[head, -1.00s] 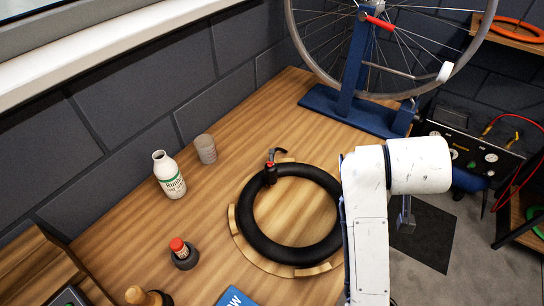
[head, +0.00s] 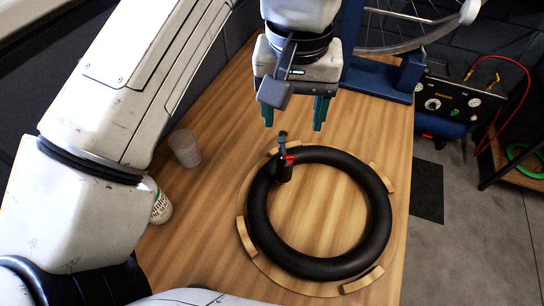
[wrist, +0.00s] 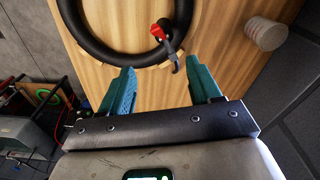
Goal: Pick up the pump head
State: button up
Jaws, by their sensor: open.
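The pump head (head: 285,167) is small and black with a red part, and stands at the upper left of the black tyre (head: 262,228). Whether it is joined to the tyre is not clear. It also shows in the wrist view (wrist: 168,48), its dark end pointing towards the space between my fingers. My gripper (head: 294,118) is open and empty, with two teal fingers pointing down, above and slightly beyond the pump head in the head view. In the wrist view my gripper (wrist: 162,82) has its fingertips apart, not touching the pump head.
The tyre lies on a wooden ring with raised blocks (head: 247,236) on the bench (head: 205,235). A grey cup (head: 185,148) and a partly hidden white bottle (head: 160,204) stand left. A blue wheel stand (head: 385,78) is behind. A compressor panel (head: 455,100) is at right.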

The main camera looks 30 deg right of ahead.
jog(key=shift+w+a, duration=0.1)
jog(key=shift+a, duration=0.45)
send_over(282, 161)
notch_tip(282, 161, down, 6)
jog(key=shift+r+b, duration=0.25)
jog(key=shift+b, duration=0.05)
jog(key=shift+d+f, duration=0.15)
jog(key=shift+f, duration=1.2)
jog(key=shift+d+f, duration=0.1)
jog(key=shift+f, duration=1.2)
jog(key=shift+c, duration=0.3)
grip_shut()
